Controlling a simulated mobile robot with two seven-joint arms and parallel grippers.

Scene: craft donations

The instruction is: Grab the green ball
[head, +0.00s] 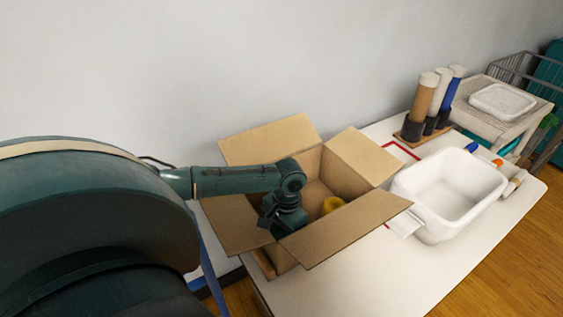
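No green ball can be made out in the head view. An open cardboard box (347,227) stands at the near left end of the white table, its flaps folded outward. My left arm reaches in from the left over the box. My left gripper (284,217) is down inside the box opening, at its left side, and its fingertips are too dark and hidden to read. The box floor is largely hidden by the arm and the front flap. My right gripper is not in view.
A white bin (447,222) stands on the table (335,287) right of the box. Brown, white and blue cylinders (425,97) stand in dark holders behind. Small blue (472,147) and orange (497,162) items lie beyond the bin. A wall runs behind.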

